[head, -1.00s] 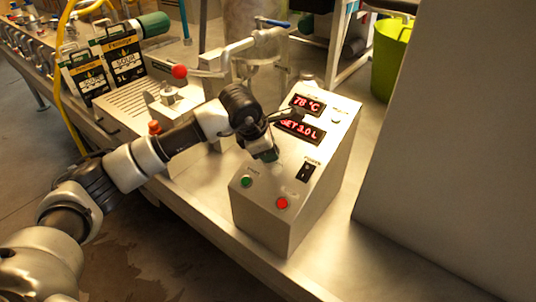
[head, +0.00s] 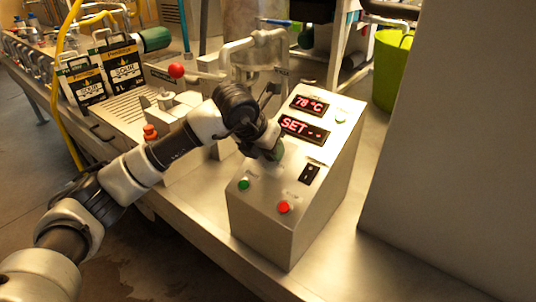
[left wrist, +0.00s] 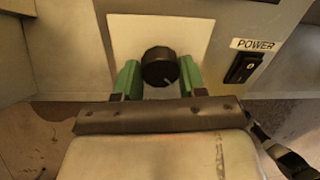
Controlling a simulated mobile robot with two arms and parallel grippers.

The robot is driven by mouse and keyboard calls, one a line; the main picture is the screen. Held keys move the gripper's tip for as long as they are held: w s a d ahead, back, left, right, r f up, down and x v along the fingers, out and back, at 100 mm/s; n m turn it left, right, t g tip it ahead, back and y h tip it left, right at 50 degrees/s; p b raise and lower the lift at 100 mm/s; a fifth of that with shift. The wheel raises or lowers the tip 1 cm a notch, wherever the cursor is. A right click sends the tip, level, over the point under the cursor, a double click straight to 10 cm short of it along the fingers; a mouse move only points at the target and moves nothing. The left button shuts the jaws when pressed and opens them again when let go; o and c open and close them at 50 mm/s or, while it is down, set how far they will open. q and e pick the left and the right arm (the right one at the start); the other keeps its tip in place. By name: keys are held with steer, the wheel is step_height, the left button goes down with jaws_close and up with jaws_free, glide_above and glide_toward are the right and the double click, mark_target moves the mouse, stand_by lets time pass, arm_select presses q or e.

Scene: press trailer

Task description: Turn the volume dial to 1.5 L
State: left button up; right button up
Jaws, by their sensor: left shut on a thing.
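The volume dial (left wrist: 159,67) is a round black knob with a pale pointer line, on a light plate of the metal control box (head: 262,228). In the left wrist view the pointer line points toward the lower right. My left gripper (left wrist: 158,75) has green fingers on both sides of the dial and is shut on it. In the head view my left gripper (head: 277,152) hides the dial. The lower display (head: 303,128) reads "SET" followed by dashes. The upper display (head: 309,104) reads 78 °C. My right gripper is not in view.
A green button (head: 244,184), a red button (head: 284,207) and a black power switch (head: 310,173) are on the same panel, close to my left gripper. A red-knobbed lever (head: 176,71) stands behind my arm. Black-labelled containers (head: 122,68) stand at the left.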

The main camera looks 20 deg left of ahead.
arm_select(q)
steer(key=shift+f+n, duration=0.1)
steer(key=shift+n, duration=0.3)
steer(key=shift+n+b, duration=0.4)
steer(key=shift+n, duration=1)
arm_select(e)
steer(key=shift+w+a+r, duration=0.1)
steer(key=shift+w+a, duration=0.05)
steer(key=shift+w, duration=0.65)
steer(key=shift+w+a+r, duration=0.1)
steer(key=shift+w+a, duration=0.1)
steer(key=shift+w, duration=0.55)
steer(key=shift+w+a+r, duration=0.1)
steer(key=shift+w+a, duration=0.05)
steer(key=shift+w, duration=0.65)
arm_select(q)
steer(key=o, duration=0.9)
steer(key=shift+o, duration=0.2)
steer(key=v, duration=1.1)
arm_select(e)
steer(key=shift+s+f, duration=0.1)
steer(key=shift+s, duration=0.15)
arm_select(q)
steer(key=shift+d, duration=0.15)
